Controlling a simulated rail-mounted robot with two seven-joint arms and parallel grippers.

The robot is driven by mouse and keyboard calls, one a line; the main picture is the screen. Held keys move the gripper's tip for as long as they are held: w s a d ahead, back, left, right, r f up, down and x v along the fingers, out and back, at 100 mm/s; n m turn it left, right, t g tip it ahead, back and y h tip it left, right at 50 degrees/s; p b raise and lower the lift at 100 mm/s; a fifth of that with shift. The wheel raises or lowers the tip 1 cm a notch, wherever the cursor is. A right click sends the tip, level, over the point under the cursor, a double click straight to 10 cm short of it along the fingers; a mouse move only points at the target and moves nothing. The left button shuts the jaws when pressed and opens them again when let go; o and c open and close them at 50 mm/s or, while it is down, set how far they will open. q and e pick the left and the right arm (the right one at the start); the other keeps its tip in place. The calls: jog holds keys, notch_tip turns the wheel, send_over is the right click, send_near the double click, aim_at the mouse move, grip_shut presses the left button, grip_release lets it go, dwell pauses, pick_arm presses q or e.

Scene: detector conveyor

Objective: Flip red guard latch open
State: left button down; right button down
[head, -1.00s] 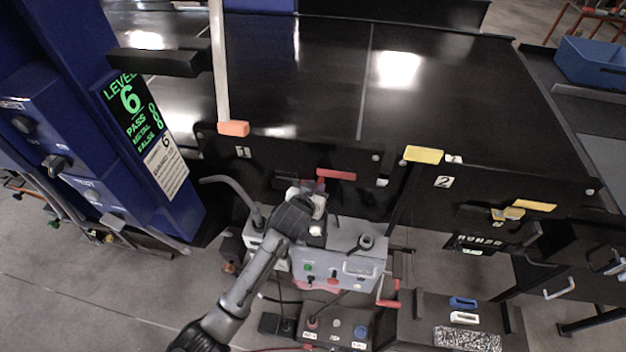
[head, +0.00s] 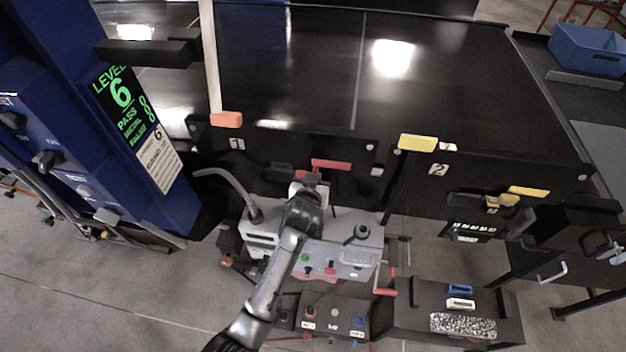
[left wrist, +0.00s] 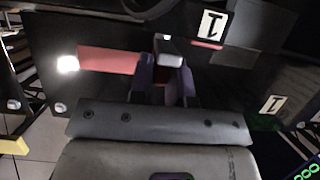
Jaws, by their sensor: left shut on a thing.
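The red guard latch (head: 331,164) is a flat red bar on the dark front panel marked 1, and it lies roughly level. It also shows in the left wrist view (left wrist: 106,60), where its inner end meets my fingers. My left gripper (head: 309,181) is at the latch's left end in the head view. In the left wrist view my left gripper (left wrist: 167,72) is shut at the latch's end, with a pale grey block beyond the fingertips. The fingers hide the gripped part. My right gripper is not in view.
A grey control box (head: 335,245) stands just below the latch, with a bent grey tube (head: 230,182) to its left. An orange-tipped bar (head: 227,119) and a yellow block (head: 417,142) are on the conveyor's front edge. A yellow latch (head: 528,191) is on panel 2.

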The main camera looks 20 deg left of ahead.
pick_arm(q)
jog(key=c, duration=1.4)
grip_release()
jog(key=shift+o, duration=0.2)
jog(key=shift+s+d+r, duration=0.1)
jog(key=shift+s, duration=0.2)
jog(key=b+v, duration=0.1)
jog(key=v, duration=1)
jog(key=shift+s+r, duration=0.1)
jog(key=shift+r, duration=0.05)
